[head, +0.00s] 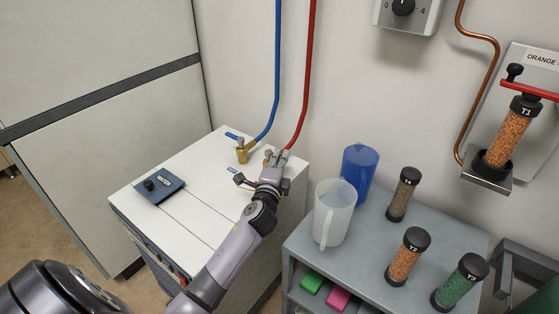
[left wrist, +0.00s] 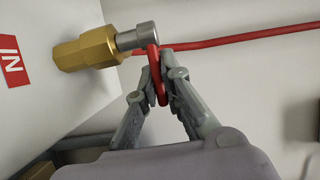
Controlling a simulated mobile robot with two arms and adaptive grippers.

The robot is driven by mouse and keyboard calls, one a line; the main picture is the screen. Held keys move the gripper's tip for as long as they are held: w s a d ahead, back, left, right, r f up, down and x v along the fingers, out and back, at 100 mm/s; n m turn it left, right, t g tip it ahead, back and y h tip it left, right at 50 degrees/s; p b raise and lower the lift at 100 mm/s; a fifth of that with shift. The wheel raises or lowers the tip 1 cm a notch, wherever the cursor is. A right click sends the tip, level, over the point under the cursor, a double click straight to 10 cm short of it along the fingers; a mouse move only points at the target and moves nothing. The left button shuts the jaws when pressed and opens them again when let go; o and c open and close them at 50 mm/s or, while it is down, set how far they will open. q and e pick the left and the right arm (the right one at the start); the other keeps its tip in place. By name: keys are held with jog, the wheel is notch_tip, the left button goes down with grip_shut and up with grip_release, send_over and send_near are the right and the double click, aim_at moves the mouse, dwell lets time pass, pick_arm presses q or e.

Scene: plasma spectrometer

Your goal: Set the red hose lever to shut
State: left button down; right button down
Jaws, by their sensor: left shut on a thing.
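The red hose (head: 306,80) runs down the wall to a valve on the white cabinet top; in the head view my gripper mostly hides this valve. In the left wrist view its brass body (left wrist: 85,50) carries a grey cylindrical stem (left wrist: 137,38), and the red lever (left wrist: 155,72) hangs across the stem's end. My left gripper (left wrist: 158,88) is shut on the red lever, with one finger on each side of it. In the head view my left gripper (head: 277,165) is at the cabinet's back right. My right gripper is not in view.
The blue hose (head: 276,70) ends at a brass valve (head: 242,155) left of my gripper. A dark blue box (head: 159,186) lies on the cabinet top (head: 190,215). A white jug (head: 332,212), a blue jug (head: 359,170) and several capped tubes stand on the grey cart at right.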

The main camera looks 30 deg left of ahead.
pick_arm(q)
jog(key=shift+a+r, duration=0.15)
jog(key=shift+r, duration=0.15)
jog(key=c, duration=1.7)
grip_release()
jog(key=shift+f, duration=0.2)
jog(key=shift+s, duration=0.1)
jog(key=v, duration=1.2)
jog(key=shift+r, duration=0.1)
